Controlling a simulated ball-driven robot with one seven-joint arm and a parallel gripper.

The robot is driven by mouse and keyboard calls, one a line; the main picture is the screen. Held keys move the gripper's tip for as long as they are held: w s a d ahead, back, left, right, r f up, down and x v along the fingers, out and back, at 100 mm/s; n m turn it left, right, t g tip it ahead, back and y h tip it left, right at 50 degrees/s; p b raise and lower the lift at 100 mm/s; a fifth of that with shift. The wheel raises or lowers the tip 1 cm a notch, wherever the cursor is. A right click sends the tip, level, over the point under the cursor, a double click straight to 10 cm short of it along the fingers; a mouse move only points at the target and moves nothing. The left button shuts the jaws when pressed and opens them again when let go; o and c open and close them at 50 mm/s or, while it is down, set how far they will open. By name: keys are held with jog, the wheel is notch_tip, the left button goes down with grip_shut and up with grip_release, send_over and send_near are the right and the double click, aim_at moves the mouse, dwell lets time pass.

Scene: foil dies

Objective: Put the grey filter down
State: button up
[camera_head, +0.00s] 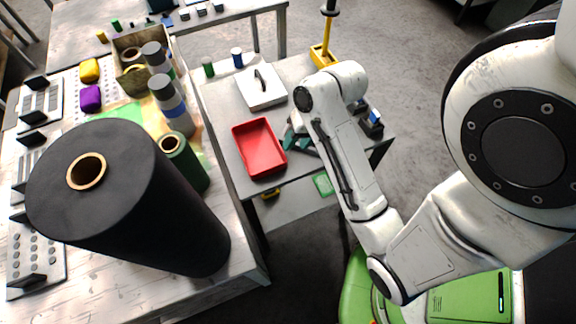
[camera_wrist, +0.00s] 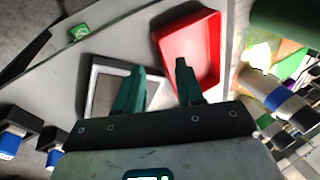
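A thin square panel with a pale rim and grey middle (camera_wrist: 104,88), which looks like the grey filter, shows in the wrist view beside the red tray. My gripper (camera_wrist: 156,75) has two teal fingers set well apart, with no object clearly clamped between them. The left finger overlaps the panel's right part in the picture; I cannot tell whether they touch. The panel appears to lie on the small grey table. In the head view my gripper (camera_head: 292,143) is low over that table, right of the tray, and my arm hides most of the panel.
The red tray (camera_head: 259,148) is empty. A white square box with a dark handle (camera_head: 262,88) stands behind it. Dark and blue items (camera_head: 371,121) sit at the table's right edge. A tall black roll (camera_head: 130,200) and several bottles crowd the left bench.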

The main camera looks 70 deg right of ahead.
jog(key=a+f+n+g+h, duration=0.1)
jog(key=a+f+n+g, duration=0.2)
jog(key=a+n, duration=0.8)
jog(key=shift+s+a+f+h, duration=0.3)
jog(key=shift+a+f, duration=0.4)
jog(key=shift+f, duration=0.15)
